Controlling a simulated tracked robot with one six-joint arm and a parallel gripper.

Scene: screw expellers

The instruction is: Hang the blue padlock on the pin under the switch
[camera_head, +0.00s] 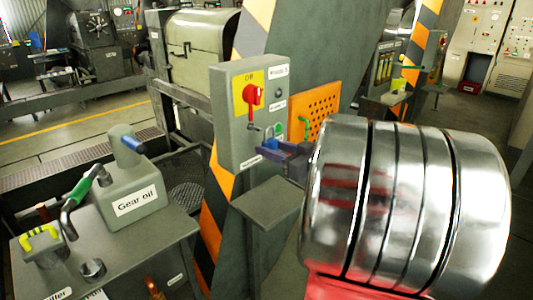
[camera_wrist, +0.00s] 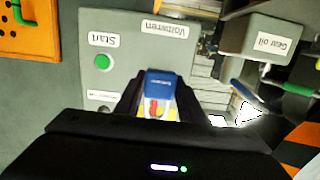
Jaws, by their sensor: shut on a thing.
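The grey switch box (camera_head: 238,140) stands on a striped column, with a red rotary switch (camera_head: 252,94) on a yellow plate. A small dark pin (camera_head: 252,127) sticks out below the switch. My gripper (camera_head: 280,150) is in front of the lower part of the box, shut on the blue padlock (camera_head: 271,144). In the head view the padlock appears below and right of the pin.
A small grey shelf (camera_head: 267,200) juts out below. A grey bench with a Gear oil can (camera_head: 134,190) is at left. My chrome arm fills the right.

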